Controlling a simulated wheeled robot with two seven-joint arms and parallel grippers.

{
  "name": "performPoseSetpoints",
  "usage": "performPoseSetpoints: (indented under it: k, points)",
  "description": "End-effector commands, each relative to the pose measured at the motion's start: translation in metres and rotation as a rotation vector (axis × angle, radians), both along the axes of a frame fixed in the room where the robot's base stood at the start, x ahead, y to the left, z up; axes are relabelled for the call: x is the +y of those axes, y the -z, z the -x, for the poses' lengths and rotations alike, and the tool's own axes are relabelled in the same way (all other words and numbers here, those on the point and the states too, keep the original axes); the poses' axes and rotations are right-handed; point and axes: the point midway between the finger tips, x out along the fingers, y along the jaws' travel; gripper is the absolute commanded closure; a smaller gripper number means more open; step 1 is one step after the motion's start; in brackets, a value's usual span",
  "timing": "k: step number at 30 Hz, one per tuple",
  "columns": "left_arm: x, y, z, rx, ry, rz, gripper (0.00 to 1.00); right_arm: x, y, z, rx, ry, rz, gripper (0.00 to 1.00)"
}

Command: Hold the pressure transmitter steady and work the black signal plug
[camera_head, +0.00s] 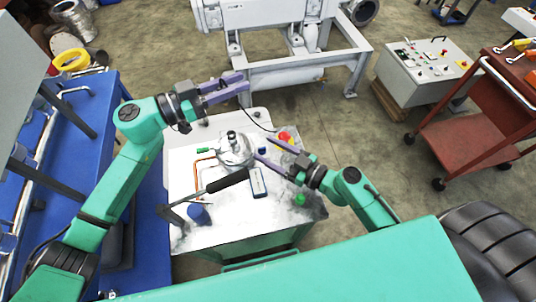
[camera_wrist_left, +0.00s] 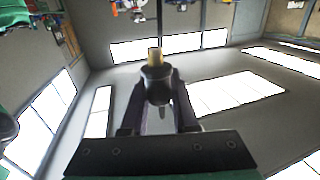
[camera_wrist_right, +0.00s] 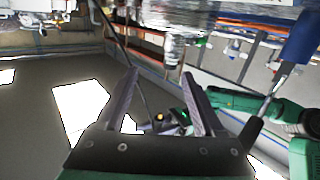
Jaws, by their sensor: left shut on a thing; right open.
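The silver, round pressure transmitter (camera_head: 236,153) stands on the white table top, with a dark fitting on top. My left gripper (camera_head: 243,83) is raised beyond and above it, apart from it. In the left wrist view my left gripper is shut on the black signal plug (camera_wrist_left: 157,86), whose brass-coloured end points away from the gripper. A thin black cable hangs below the left gripper in the head view. My right gripper (camera_head: 264,149) is open just right of the transmitter. In the right wrist view the silver transmitter body (camera_wrist_right: 172,20) is beyond the open fingers; contact cannot be told.
On the white table top (camera_head: 222,237) lie a black-handled tool (camera_head: 228,181), a small meter-like device (camera_head: 258,184), a copper-coloured pipe (camera_head: 199,165), a blue item (camera_head: 198,213), a green item (camera_head: 300,199) and a red item (camera_head: 284,136). A grey machine frame (camera_head: 290,75) stands behind.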

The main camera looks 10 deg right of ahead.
Motion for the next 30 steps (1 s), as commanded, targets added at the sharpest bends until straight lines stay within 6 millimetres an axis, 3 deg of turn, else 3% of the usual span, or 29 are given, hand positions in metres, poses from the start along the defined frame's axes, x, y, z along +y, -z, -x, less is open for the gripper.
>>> performPoseSetpoints:
  k: [2,5,19,30]
  points:
    - [0.000,0.000,0.000,0.000,0.000,0.000,1.00,0.009,-0.002,0.013,0.015,-0.034,-0.024,0.30]
    - [0.000,0.000,0.000,0.000,0.000,0.000,1.00,0.016,-0.003,0.012,0.019,-0.046,-0.035,0.30]
    - [0.000,0.000,0.000,0.000,0.000,0.000,1.00,0.084,0.002,-0.059,0.019,-0.041,-0.035,0.30]
    - [0.000,0.000,0.000,0.000,0.000,0.000,1.00,0.095,0.004,-0.069,0.021,-0.041,-0.032,0.30]
